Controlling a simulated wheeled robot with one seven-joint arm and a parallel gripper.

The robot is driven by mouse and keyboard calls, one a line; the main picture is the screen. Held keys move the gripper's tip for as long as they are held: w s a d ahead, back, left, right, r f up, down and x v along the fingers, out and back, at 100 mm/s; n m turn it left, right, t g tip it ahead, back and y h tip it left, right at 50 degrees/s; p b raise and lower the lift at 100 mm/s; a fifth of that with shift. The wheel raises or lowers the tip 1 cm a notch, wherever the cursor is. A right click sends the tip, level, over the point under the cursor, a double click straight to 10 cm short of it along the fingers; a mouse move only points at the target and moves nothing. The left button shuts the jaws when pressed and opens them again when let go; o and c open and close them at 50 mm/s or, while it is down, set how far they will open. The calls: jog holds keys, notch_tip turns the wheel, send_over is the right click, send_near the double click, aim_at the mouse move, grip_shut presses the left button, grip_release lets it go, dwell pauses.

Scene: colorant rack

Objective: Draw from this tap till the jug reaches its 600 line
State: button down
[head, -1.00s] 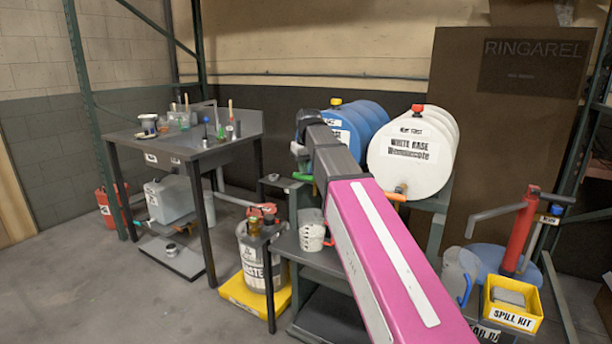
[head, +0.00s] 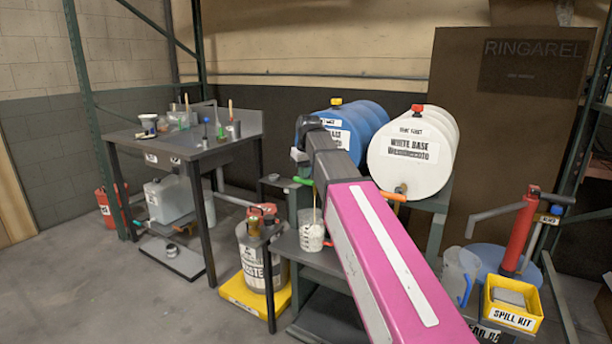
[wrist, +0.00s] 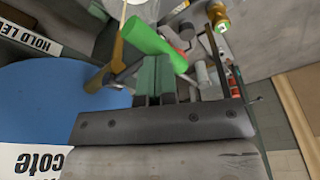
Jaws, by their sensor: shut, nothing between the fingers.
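The blue drum (head: 372,122) lies on its side on the stand. Its tap has a green handle (head: 303,181), also large in the wrist view (wrist: 155,43). A thin pale stream (head: 314,203) runs down from the tap into the jug. The white, marked jug (head: 312,238) stands under the tap on a grey shelf; its level against the 600 line is too small to read. My gripper (wrist: 155,88) is shut and empty, its fingertips close at the green handle; touching cannot be told. In the head view my arm partly hides the drum's front.
A white drum (head: 405,165) with an orange-handled tap lies to the right. A waste can (head: 258,262) on a yellow tray stands left of the shelf. A yellow spill kit box (head: 513,304) and a red pump (head: 524,232) are at right. Floor at left is clear.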

dwell(0.4)
jog(key=shift+w+v, duration=0.15)
jog(key=shift+v, duration=0.7)
jog(key=shift+w+v, duration=0.2)
jog(key=shift+v, duration=0.65)
jog(key=shift+a+r, duration=0.15)
jog(key=v, duration=0.3)
jog(key=w+v, duration=0.1)
jog(key=shift+s+a+r, duration=0.15)
jog(key=shift+r, duration=0.35)
